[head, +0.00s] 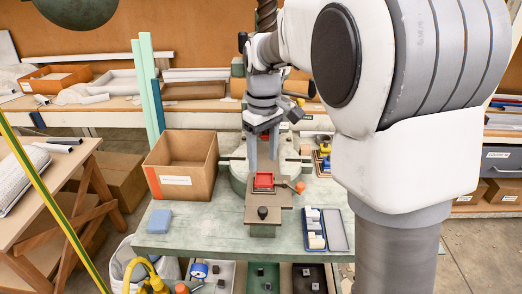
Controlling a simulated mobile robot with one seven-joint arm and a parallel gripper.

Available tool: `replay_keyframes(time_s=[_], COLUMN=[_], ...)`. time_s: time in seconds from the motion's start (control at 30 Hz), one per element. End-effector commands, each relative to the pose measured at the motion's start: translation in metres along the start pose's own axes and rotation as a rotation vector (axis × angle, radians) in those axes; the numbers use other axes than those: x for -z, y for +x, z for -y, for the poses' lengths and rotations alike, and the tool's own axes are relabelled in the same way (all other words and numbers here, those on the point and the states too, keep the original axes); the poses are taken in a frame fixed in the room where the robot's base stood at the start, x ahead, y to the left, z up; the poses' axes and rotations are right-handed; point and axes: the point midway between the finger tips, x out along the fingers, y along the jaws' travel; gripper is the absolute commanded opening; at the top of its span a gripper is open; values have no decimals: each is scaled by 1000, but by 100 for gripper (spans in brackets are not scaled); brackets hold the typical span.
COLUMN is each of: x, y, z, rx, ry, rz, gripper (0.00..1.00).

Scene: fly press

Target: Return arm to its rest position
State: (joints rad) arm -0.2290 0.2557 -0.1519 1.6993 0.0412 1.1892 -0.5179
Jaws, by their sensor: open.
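My arm reaches from the right over the green workbench (185,236), and much of it fills the right side of the head view. My gripper (263,166) points down with its two grey fingers apart. The fingertips are just above or beside a red square piece (263,180), and I cannot tell whether they touch it. The red piece sits on a brown plate (262,216) with a dark knob at its front. The fly press behind is mostly hidden by my arm; its green round base (237,178) shows.
An open cardboard box (183,177) stands close on the left, with a blue block (160,221) before it. A blue case with pale pieces (316,241) lies on the right. Pale green upright strips (150,95) rise behind the box. A wooden trestle table (45,195) stands far left.

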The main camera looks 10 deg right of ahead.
Motion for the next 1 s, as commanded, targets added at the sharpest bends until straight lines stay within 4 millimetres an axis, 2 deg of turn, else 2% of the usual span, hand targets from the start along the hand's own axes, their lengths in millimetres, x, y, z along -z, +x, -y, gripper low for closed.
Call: replay_keyframes(time_s=[0.17,0.4,0.6,0.8,1.0], x=[-14,-68,-117,-162,-196], y=[-13,-45,-59,-60,-50], z=[3,20,40,61,77], rx=[-7,-35,-64,-97,-128], ry=[38,177,300,421,521], rz=[-32,-148,-249,-350,-435], gripper=[64,64,64,64,64])
